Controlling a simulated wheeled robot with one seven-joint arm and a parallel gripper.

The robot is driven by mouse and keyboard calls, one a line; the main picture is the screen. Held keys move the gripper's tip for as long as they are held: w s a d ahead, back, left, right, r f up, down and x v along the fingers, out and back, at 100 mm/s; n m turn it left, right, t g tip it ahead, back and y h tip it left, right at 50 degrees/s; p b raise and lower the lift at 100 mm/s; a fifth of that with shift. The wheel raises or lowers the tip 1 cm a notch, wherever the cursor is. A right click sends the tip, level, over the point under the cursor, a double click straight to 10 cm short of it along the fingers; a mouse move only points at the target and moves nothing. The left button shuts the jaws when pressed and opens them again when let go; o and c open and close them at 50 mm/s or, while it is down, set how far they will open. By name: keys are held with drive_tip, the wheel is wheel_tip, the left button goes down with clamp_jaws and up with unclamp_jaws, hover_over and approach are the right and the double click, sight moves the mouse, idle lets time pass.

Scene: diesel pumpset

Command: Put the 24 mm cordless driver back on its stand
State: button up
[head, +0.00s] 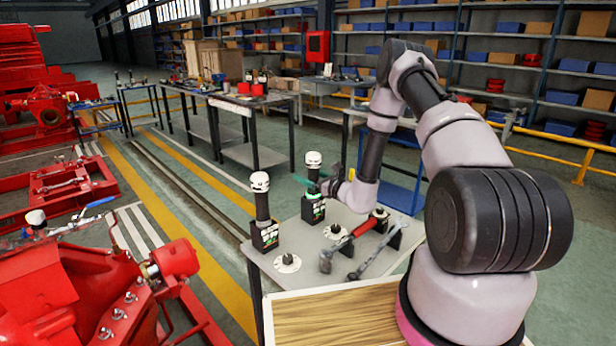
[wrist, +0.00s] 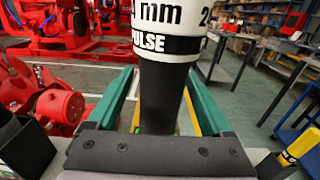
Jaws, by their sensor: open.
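A driver with a white head and black handle (head: 313,160) stands upright on the grey table. It fills the middle of the wrist view (wrist: 163,95), where its white band reads "mm", with the number before it cut off, and "PULSE" below. My gripper (head: 308,183) is open, with its green fingers on either side of the handle; it also shows in the wrist view (wrist: 161,82). A second, similar driver (head: 262,205) stands to the left.
A red-handled tool (head: 366,223) and a grey wrench (head: 372,256) lie on the table's right side, close to my arm. A wooden-topped surface (head: 335,320) is at the near edge. Red machinery (head: 85,290) is at left. A yellow-striped floor aisle (head: 165,190) lies behind.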

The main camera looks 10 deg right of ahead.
drive_tip(key=v, duration=1)
drive_tip(key=shift+s+d, duration=0.2)
drive_tip(key=shift+s, duration=0.1)
drive_tip(key=shift+d, duration=0.1)
